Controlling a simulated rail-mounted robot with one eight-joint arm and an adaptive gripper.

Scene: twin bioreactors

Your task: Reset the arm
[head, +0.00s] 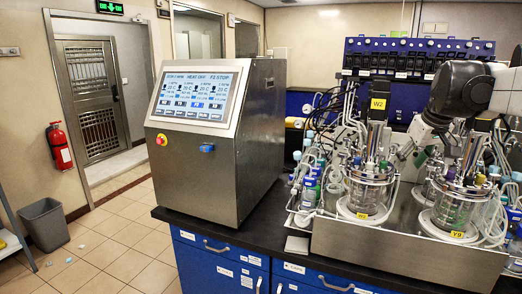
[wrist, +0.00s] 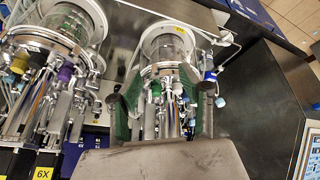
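My gripper (wrist: 161,92) is open in the wrist view, its two green-padded fingers spread apart. Tubes and metal fittings on top of a glass bioreactor vessel (wrist: 167,48) show between and beyond the fingers. I see nothing clearly gripped, and I cannot tell whether the fingers touch the fittings. In the head view my arm (head: 462,92) reaches in from the right, bent down toward the space between the left vessel (head: 366,192) and the right vessel (head: 453,212). The fingertips are hard to make out there among the tubes.
Both vessels stand in a metal tray (head: 400,248) on a dark bench, with bottles and tubing crowded around them. A control cabinet with a screen (head: 197,96) stands to the left. A blue pump rack (head: 420,47) is behind. The floor at left holds a grey bin (head: 45,224).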

